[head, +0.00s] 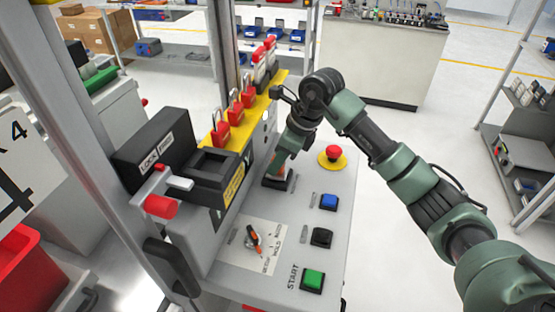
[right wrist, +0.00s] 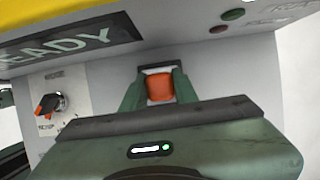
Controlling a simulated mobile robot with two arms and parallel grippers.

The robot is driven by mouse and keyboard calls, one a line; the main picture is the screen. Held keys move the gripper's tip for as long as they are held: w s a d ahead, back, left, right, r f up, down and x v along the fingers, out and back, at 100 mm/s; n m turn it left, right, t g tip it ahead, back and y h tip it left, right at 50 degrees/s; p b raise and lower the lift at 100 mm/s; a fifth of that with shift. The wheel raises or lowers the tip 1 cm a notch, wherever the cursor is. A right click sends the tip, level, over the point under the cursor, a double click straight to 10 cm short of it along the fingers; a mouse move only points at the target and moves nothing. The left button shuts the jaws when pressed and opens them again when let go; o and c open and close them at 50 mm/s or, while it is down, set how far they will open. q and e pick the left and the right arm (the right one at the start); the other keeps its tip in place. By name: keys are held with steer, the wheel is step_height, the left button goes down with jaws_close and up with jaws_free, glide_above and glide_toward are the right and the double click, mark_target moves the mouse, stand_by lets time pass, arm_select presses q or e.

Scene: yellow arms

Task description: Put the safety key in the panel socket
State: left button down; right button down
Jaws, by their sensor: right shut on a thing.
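My right gripper (head: 280,171) reaches down to the sloped grey panel (head: 310,215), near its upper left part. In the right wrist view its two green fingers (right wrist: 159,88) are shut on an orange-red block, which I take for the safety key (right wrist: 160,87). A dark square base, likely the panel socket (head: 285,184), lies right under the fingertips in the head view. The fingers hide the key's lower end, so I cannot tell whether it sits in the socket or just above. My left gripper is in neither view.
A red emergency button (head: 333,153) on a yellow disc, blue (head: 329,201), black (head: 321,237) and green (head: 313,280) buttons and an orange-handled selector (head: 253,238) stand on the panel. A yellow rail with red padlocks (head: 235,110) and a black lock box (head: 158,150) stand left.

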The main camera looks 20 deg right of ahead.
steer(key=c, duration=1)
jaws_free()
steer(key=shift+d+r, duration=0.1)
steer(key=b+v, duration=0.2)
steer(key=v, duration=0.4)
steer(key=shift+r, duration=0.1)
steer(key=shift+s+d+r, duration=0.2)
steer(key=shift+r, duration=0.5)
